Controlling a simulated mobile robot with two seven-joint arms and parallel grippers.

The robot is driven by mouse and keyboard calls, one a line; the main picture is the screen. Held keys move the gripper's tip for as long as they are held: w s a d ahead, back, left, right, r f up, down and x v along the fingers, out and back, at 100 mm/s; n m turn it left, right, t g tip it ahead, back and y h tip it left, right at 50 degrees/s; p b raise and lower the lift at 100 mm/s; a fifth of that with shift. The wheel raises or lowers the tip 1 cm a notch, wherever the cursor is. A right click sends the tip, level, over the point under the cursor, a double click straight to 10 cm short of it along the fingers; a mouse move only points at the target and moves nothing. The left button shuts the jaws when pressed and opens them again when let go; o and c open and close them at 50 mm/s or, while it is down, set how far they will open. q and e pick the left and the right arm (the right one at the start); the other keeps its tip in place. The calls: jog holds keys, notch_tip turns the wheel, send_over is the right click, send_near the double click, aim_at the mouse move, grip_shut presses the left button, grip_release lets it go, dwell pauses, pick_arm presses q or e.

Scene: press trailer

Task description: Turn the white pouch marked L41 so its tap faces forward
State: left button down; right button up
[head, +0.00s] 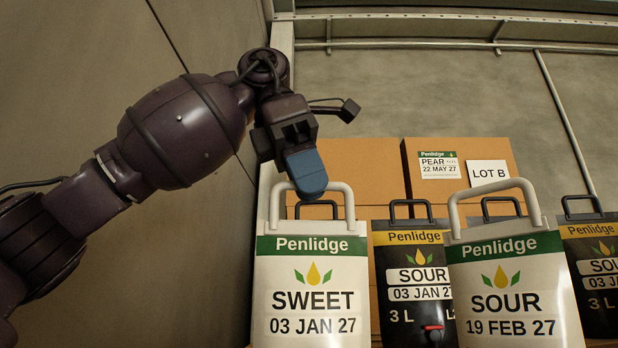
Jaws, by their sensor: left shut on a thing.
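A white pouch (312,273) with a green Penlidge band reads SWEET, 03 JAN 27. It stands upright at the front, near the left wall, under my left gripper (308,188). The gripper, with a blue finger pad, is shut on the top of this pouch's pale handle. A second white pouch (508,272), reading SOUR, 19 FEB 27, stands upright to its right with its handle free. No L41 mark shows on either; their lower parts are cut off by the frame, and I see no tap on them. My right gripper is not in view.
Black SOUR pouches, one between the white ones (400,262) with a red tap and one at the right edge (598,246), stand further back. Cardboard boxes (360,165) are behind. The wall (228,215) is close on the left.

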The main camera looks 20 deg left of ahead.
pick_arm(q)
jog(key=shift+f, duration=0.35)
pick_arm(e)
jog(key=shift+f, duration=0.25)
pick_arm(q)
jog(key=c, duration=1.1)
grip_release()
jog(key=shift+s, duration=0.1)
jog(key=shift+f, duration=0.1)
jog(key=p+v, duration=0.1)
jog(key=v, duration=0.7)
jog(key=shift+r+p, duration=0.2)
jog(key=shift+p, duration=0.2)
jog(key=shift+a+r, duration=0.15)
jog(key=shift+r, duration=0.3)
jog(key=shift+s+a+r, duration=0.1)
jog(key=shift+r, duration=0.3)
jog(key=shift+a+r, duration=0.25)
jog(key=shift+r, duration=0.05)
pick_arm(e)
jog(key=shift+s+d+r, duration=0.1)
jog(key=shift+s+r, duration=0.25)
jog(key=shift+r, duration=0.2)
